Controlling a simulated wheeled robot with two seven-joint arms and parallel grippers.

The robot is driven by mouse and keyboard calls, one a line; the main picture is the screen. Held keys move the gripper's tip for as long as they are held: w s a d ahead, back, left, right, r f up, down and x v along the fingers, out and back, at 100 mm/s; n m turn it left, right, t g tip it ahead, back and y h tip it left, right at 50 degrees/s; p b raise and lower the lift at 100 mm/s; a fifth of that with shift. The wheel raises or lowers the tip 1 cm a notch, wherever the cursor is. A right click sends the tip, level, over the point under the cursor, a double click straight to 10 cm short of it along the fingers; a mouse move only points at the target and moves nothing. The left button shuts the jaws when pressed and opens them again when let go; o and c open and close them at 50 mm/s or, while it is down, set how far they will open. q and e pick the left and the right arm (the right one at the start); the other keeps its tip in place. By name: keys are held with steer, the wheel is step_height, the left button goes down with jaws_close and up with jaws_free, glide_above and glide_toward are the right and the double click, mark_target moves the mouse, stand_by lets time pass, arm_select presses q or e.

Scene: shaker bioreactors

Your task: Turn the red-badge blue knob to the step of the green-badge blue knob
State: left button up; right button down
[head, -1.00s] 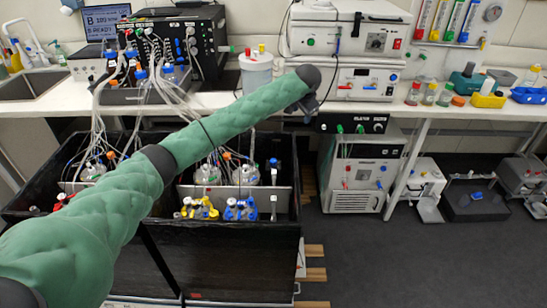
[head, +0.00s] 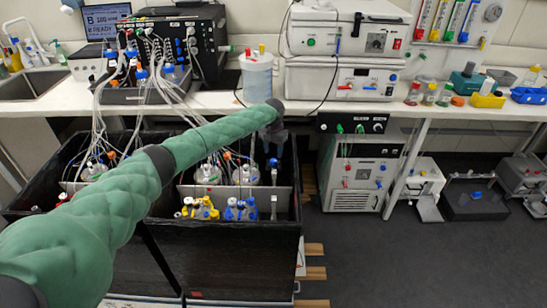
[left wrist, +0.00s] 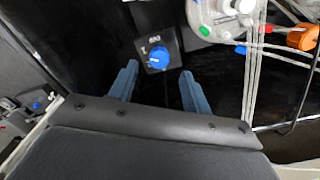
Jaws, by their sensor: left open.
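A blue knob (left wrist: 158,56) with a white pointer mark sits on a small black box with a white label in the left wrist view. It also shows in the head view (head: 273,162), at the back right of the black bin. I cannot make out a red or green badge on it, nor tell which blue knob is the other one. My left gripper (left wrist: 158,69) is open and empty, its two blue fingers either side of the knob in the picture and apparently short of it. In the head view it (head: 274,143) hangs just above the knob. My right gripper is not in view.
The black bin (head: 230,226) holds glass vessels with tubes, yellow fittings (head: 202,208) and blue fittings (head: 240,210). A vessel top (left wrist: 222,18) and tubes lie close right of the knob in the left wrist view. Open floor (head: 400,260) lies right of the bin.

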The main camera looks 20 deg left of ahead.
mark_target(273, 160)
arm_select(q)
steer(key=shift+f+p, duration=0.5)
steer(key=shift+f, duration=1.8)
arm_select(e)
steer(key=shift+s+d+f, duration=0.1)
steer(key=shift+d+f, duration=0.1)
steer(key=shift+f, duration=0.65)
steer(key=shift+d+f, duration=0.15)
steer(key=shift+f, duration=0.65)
arm_select(q)
steer(key=c, duration=1)
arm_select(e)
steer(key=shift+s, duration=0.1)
